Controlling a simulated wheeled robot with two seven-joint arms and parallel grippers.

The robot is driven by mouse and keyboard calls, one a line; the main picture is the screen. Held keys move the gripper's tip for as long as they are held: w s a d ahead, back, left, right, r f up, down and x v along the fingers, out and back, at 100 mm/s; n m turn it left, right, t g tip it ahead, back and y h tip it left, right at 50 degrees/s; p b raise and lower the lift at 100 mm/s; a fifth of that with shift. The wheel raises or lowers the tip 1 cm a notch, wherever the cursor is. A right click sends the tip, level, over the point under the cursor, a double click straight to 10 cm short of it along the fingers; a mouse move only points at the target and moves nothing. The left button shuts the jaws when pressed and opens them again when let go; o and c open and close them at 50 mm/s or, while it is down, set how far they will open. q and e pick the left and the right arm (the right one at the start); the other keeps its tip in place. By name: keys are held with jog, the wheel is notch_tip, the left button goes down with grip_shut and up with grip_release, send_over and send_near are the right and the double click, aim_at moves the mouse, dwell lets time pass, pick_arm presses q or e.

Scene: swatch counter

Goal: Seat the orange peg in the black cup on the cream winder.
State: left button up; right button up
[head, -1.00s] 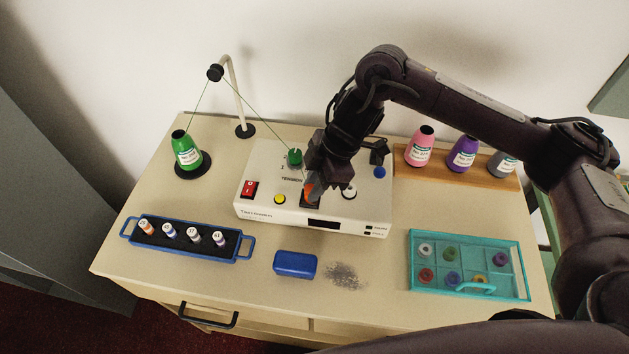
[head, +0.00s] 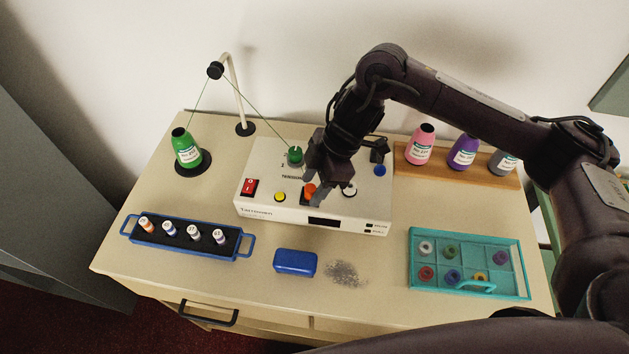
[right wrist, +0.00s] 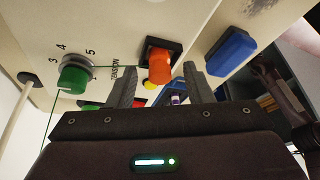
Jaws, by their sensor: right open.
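The orange peg (head: 309,190) stands in the square black cup (head: 306,201) on the front part of the cream winder (head: 258,212). In the right wrist view the peg (right wrist: 158,64) sits inside the dark rim of the cup (right wrist: 174,47); how deep it goes cannot be told. My right gripper (head: 318,182) is open and empty, just behind and above the peg. In the right wrist view its two fingers (right wrist: 160,84) are spread, with the peg beyond their tips and apart from them. My left gripper is not in view.
The winder carries a green tension knob (head: 295,155), a red switch (head: 249,187) and coloured buttons. A green thread runs from the guide arm (head: 236,95) near the knob. A blue box (head: 295,263), blue spool rack (head: 185,247) and teal tray (head: 415,288) lie in front.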

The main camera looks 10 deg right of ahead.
jog(key=v, duration=0.7)
jog(key=shift+d+r, duration=0.2)
jog(key=shift+r, duration=0.2)
jog(key=shift+f, duration=0.1)
